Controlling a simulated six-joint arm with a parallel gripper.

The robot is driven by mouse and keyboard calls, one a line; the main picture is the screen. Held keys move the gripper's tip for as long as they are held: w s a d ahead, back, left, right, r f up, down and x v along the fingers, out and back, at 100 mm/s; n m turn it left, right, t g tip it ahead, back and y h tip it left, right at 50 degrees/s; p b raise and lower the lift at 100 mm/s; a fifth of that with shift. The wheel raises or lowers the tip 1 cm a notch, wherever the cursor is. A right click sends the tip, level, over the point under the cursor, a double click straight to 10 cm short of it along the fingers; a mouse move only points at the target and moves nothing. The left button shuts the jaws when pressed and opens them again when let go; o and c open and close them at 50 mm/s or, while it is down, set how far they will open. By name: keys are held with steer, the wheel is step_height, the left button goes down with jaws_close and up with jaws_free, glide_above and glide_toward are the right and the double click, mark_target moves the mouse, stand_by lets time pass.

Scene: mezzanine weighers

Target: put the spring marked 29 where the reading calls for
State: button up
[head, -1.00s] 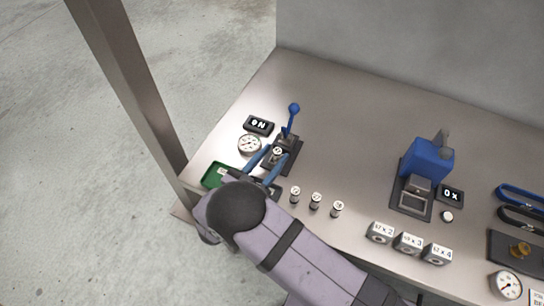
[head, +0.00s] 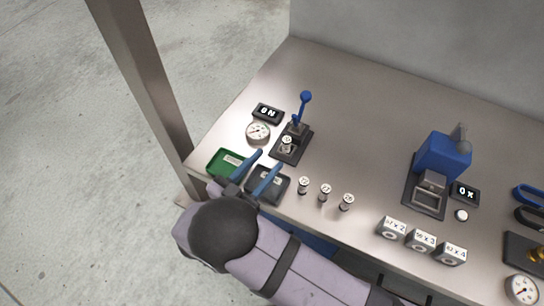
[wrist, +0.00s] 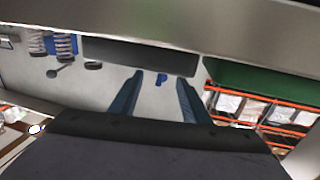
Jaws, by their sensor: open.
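A small pale spring (head: 286,146) stands upright on the dark lever tester (head: 291,157); its mark is too small to read. Three similar springs stand in a row at the front: one (head: 303,186), a second (head: 325,193) and a third (head: 346,203), marks also unreadable. My gripper (head: 268,160) is open and empty, in front of the tester and over the dark tray (head: 286,190). A green tray (head: 215,162) lies left of it. The wrist view shows both blue fingers (wrist: 161,85) apart with nothing between them, and two coiled springs (wrist: 66,45) at upper left.
A small display (head: 268,113) reading "0 N" and a round dial (head: 258,133) stand by the tester. A blue press (head: 441,157) with a display (head: 465,192) is at right. Several marked blocks (head: 421,242) line the front edge. The back middle of the bench is clear.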

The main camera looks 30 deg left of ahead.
steer(key=shift+w+d+f+b, duration=0.1)
steer(key=shift+w+f+b, duration=0.2)
steer(key=shift+b, duration=0.25)
step_height(320, 180, up, 8)
steer(key=w+d+m+g+b, duration=0.1)
steer(key=w+m+g+b, duration=0.2)
steer(key=m+b, duration=0.15)
steer(key=n+g, duration=0.2)
steer(key=n, duration=0.1)
glide_toward(284, 146)
steer(key=shift+w+d, duration=0.25)
steer(key=shift+w, duration=0.3)
steer(key=shift+w+d, duration=0.2)
steer(key=shift+w, duration=0.4)
steer(key=shift+a+f+n+y, duration=0.2)
steer(key=shift+f+n+y, duration=0.05)
steer(key=shift+n+y, duration=0.1)
steer(key=shift+s+n, duration=0.1)
steer(key=shift+n, duration=0.2)
steer(key=shift+p+x, duration=0.4)
steer(key=shift+x, duration=3.3)
